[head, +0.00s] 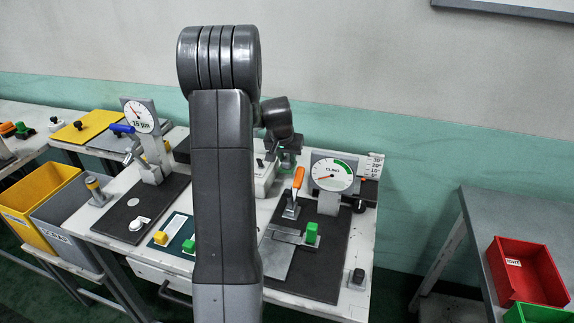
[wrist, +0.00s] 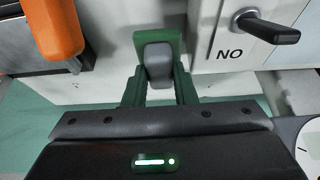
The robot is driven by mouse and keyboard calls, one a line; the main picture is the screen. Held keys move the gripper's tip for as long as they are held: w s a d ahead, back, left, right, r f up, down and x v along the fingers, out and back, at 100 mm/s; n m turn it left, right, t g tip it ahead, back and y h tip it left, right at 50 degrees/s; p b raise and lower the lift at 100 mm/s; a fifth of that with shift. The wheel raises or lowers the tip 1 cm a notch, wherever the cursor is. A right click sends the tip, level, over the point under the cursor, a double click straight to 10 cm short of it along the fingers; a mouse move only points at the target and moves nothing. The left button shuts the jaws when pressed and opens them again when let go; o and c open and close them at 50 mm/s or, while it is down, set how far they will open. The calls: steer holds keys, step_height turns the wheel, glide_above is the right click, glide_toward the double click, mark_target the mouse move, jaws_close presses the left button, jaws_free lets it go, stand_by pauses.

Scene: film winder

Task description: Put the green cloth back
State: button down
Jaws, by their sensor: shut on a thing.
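My gripper (head: 287,150) is low over the back of the white workbench, behind my raised arm. In the wrist view its two dark green-tinted fingers (wrist: 158,90) are closed on a small piece with a grey block in front and green behind. The green part (wrist: 143,40) seems to be the green cloth; its full shape is hidden. I cannot tell whether the held piece touches the surface beneath.
An orange handle (wrist: 55,25) stands close on the left in the wrist view. A black lever (wrist: 268,27) marked NO is on the right. A dial gauge (head: 331,174) and a green block (head: 312,233) stand on the bench. A red bin (head: 528,270) is at right.

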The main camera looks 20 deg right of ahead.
mark_target(286, 161)
steer(key=shift+f, duration=1.55)
steer(key=shift+f, duration=0.1)
steer(key=c, duration=1.5)
jaws_free()
steer(key=shift+o, duration=0.2)
steer(key=shift+r, duration=0.25)
steer(key=v, duration=1.1)
steer(key=shift+r+b, duration=0.3)
steer(key=shift+r, duration=0.1)
steer(key=shift+s+a, duration=0.1)
